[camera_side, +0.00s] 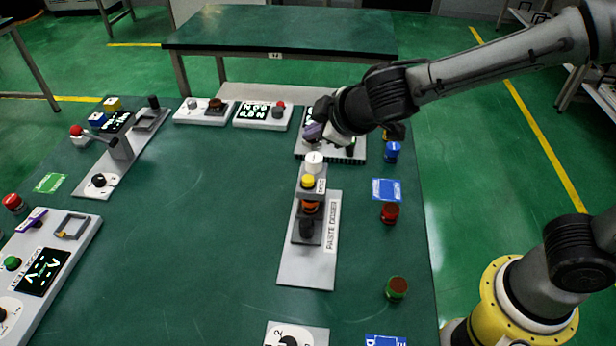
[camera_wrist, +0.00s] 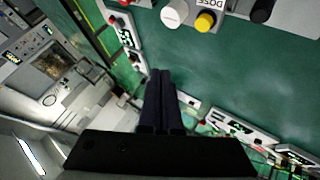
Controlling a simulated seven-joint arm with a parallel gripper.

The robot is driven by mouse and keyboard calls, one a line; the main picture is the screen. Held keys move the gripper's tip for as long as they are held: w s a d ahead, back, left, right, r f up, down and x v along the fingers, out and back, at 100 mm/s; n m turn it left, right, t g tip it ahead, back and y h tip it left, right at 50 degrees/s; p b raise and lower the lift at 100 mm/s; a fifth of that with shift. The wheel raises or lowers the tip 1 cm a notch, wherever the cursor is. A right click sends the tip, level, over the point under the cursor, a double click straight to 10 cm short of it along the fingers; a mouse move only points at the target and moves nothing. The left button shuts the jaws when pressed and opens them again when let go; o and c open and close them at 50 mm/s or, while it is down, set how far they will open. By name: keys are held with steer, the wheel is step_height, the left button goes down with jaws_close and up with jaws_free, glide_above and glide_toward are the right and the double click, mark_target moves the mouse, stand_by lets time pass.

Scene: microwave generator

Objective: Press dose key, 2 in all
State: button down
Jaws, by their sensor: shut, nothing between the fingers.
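The paste doser (camera_side: 308,240) stands on a grey plate in the middle of the table in the side view. On its top are a yellow key (camera_side: 308,181) and a white round cap (camera_side: 314,161), with a small label beside the key. In the wrist view the yellow key (camera_wrist: 206,21), the white cap (camera_wrist: 174,13) and the label reading DOSE (camera_wrist: 210,3) lie at the top edge. My gripper (camera_side: 320,128) is behind and above the doser, apart from the key. Its fingers (camera_wrist: 160,73) are together and empty. The exact fingertips are hard to make out in the side view.
A panel (camera_side: 340,158) sits just below and behind my gripper. Two more panels (camera_side: 262,115) line the back edge. A long device with an arm (camera_side: 120,150) and a display panel (camera_side: 45,265) stand at the left. Small jars (camera_side: 390,212) line the right edge. The table's centre left is clear.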

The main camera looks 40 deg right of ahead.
mark_target(312, 181)
stand_by(0.3)
steer(key=shift+f, duration=4.4)
steer(key=shift+f, duration=0.15)
steer(key=shift+f, duration=0.25)
steer(key=shift+f, duration=0.6)
steer(key=shift+r, duration=0.95)
steer(key=shift+r, duration=0.1)
steer(key=shift+r, duration=2.45)
